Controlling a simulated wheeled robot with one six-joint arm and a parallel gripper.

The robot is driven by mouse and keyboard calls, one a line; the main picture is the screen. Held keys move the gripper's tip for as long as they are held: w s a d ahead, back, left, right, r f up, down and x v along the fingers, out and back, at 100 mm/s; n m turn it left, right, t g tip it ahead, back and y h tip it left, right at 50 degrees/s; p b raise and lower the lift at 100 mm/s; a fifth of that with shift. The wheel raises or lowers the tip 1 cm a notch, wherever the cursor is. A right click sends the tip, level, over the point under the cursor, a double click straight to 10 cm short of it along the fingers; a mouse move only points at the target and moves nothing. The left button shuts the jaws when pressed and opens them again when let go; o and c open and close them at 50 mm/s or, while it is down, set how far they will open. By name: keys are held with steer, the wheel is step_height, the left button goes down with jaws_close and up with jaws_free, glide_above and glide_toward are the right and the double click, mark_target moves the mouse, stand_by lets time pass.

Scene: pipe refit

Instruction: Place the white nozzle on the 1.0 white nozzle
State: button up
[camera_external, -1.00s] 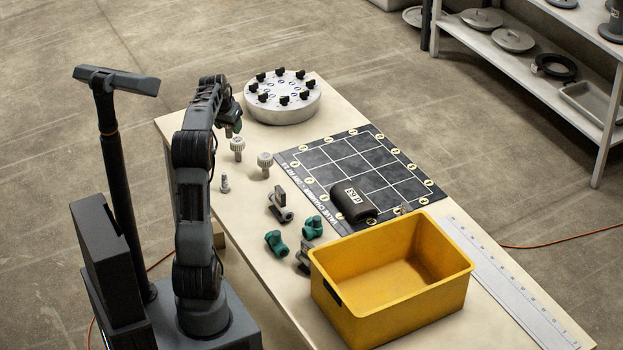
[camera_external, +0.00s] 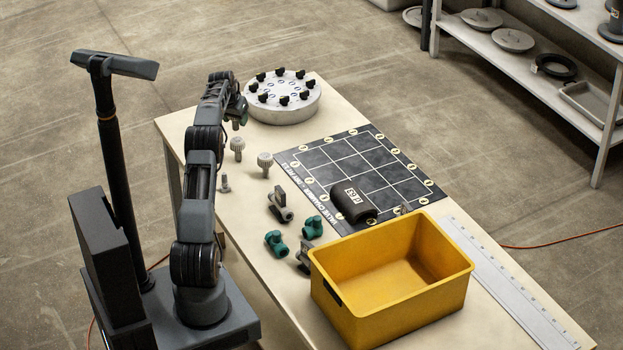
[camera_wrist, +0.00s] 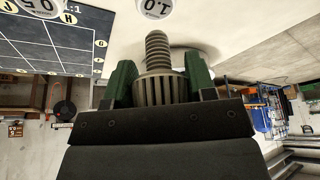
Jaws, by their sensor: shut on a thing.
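My gripper (camera_wrist: 158,88) has green fingers and is shut on a ribbed, grey-looking nozzle (camera_wrist: 156,50) with its threaded end sticking out. In the external view my gripper (camera_external: 239,117) is above the table's far left part, and the held nozzle is hardly visible. Two pale ribbed nozzles stand on the table, one (camera_external: 237,144) just below my gripper in the picture, the other (camera_external: 265,161) nearer the mat. In the wrist view a white top marked 1.0 (camera_wrist: 154,9) is just beyond the thread's end, apart from it. Another top marked 0.5 (camera_wrist: 42,7) is at the upper left.
A round grey disc with black knobs (camera_external: 283,108) stands close right of my gripper. A gridded black mat (camera_external: 345,158), dark cylinder (camera_external: 355,204), green fittings (camera_external: 312,228), small bolt (camera_external: 225,184) and yellow bin (camera_external: 345,290) share the table. A ruler (camera_external: 510,290) lies at right.

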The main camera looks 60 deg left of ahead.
mark_target(236, 126)
steer(key=shift+w+a+f, duration=0.2)
steer(key=shift+a+f, duration=0.05)
steer(key=shift+f, duration=1.7)
steer(key=shift+f, duration=0.1)
steer(key=shift+f, duration=0.15)
steer(key=o, duration=0.9)
steer(key=shift+r, duration=0.35)
steer(key=v, duration=1.1)
steer(key=shift+s+r+b, duration=0.2)
steer(key=shift+r+b, duration=0.15)
